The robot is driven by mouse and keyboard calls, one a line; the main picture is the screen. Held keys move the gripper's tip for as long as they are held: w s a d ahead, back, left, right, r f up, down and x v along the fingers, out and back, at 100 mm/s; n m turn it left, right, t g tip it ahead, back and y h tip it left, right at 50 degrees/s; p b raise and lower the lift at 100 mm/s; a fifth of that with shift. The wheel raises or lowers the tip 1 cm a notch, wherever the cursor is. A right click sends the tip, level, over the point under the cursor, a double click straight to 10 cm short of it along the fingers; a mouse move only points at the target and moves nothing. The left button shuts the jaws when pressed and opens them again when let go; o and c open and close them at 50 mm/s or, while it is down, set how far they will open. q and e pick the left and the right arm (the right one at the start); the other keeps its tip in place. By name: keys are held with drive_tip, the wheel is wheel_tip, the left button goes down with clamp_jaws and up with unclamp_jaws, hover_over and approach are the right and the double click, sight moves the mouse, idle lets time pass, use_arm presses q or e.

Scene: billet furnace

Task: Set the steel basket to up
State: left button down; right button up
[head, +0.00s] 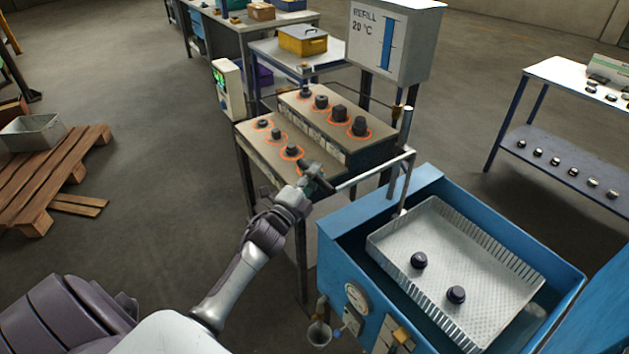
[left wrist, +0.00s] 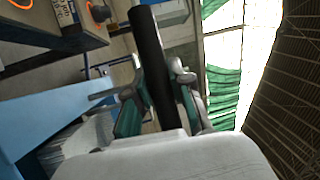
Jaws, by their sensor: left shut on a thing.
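The steel basket (head: 455,240) is a pale perforated tray with slatted sides, inside the blue tank (head: 340,262) at the lower right. Its floor shows, with two dark round parts (head: 456,294) on it. A grey lever bar (head: 362,179) runs left from an upright post (head: 399,180) at the tank's back corner. My left gripper (head: 318,180) is at the left end of this bar. In the left wrist view, it is shut on a black handle (left wrist: 150,55), with a finger on each side. My right gripper is not in view.
A bench with several dark parts in orange rings (head: 291,152) stands just behind my left gripper. A sign box (head: 390,45) stands behind the tank. Gauges and knobs (head: 356,297) are on the tank's front. Open floor lies left, before a pallet (head: 62,165).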

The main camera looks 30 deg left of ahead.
use_arm(q)
wheel_tip(320, 180, up, 6)
drive_tip(key=p, duration=0.2)
drive_tip(key=shift+f+p, duration=0.15)
drive_tip(key=shift+p, duration=0.15)
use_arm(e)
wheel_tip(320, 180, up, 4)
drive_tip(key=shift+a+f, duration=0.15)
use_arm(q)
drive_tip(key=shift+a, duration=0.1)
drive_tip(key=c, duration=1)
unclamp_jaws()
drive_tip(key=shift+s+f, duration=0.1)
drive_tip(key=shift+f, duration=0.15)
drive_tip(key=shift+s+f, duration=0.15)
drive_tip(key=shift+s, duration=0.2)
drive_tip(key=s, duration=0.3)
drive_tip(key=s+f, duration=0.1)
drive_tip(key=s, duration=0.7)
drive_tip(key=shift+f, duration=0.35)
